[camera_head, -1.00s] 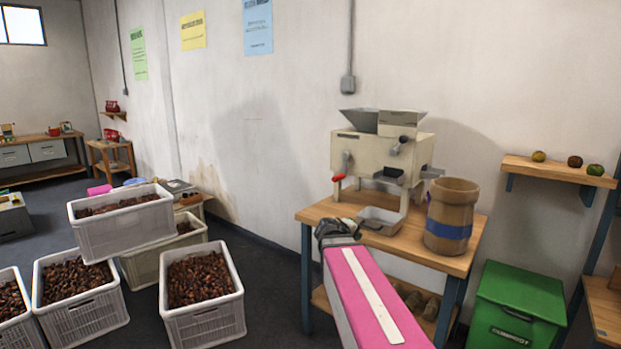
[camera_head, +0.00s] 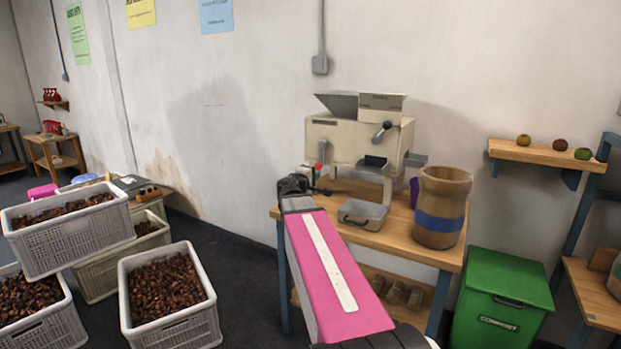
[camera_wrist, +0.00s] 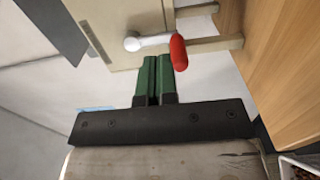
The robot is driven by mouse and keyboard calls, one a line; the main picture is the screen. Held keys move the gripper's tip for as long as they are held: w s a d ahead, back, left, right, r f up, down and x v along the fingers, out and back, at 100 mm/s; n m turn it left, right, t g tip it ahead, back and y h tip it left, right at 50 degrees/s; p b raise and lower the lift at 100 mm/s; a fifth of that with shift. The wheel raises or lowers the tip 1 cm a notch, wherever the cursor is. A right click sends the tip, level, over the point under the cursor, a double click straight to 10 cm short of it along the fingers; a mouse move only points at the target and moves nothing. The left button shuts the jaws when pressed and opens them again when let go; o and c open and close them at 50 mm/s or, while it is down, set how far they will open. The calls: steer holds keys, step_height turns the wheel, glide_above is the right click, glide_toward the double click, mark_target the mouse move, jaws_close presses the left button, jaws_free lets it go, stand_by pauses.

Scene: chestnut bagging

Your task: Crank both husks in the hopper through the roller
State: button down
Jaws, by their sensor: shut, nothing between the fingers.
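The cream roller machine (camera_head: 350,137) stands on the wooden bench with its grey hopper (camera_head: 340,103) on top. The inside of the hopper is not visible, so no husks show. The crank's red handle (camera_wrist: 179,52) and its grey arm (camera_wrist: 150,42) show in the wrist view. My gripper (camera_wrist: 153,60) is shut and empty, its green fingertips just left of the red handle. I cannot tell whether they touch it. In the head view my arm partly hides the crank, with only a bit of red showing.
A green compost bin (camera_head: 503,300) is at the right. Crates of chestnuts (camera_head: 172,300) fill the floor at left. A wall shelf (camera_head: 545,153) holds three round items.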

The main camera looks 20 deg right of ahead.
steer(key=x, duration=1)
steer(key=w+a+f, duration=0.2)
steer(key=w+a, duration=0.3)
steer(key=w, duration=0.2)
steer(key=w+a+r, duration=0.2)
steer(key=r, duration=0.5)
steer(key=w+a+r, duration=0.2)
steer(key=r, duration=0.4)
steer(key=s+d+r, duration=0.5)
steer(key=s+d, duration=0.2)
steer(key=s, duration=0.2)
steer(key=shift+s+d+f, duration=1.05)
steer(key=shift+s+f, duration=0.2)
steer(key=shift+f, duration=1.5)
steer(key=shift+s+d+f, duration=1.05)
steer(key=shift+s+f, duration=0.15)
steer(key=shift+f, duration=1.55)
steer(key=v, duration=1.2)
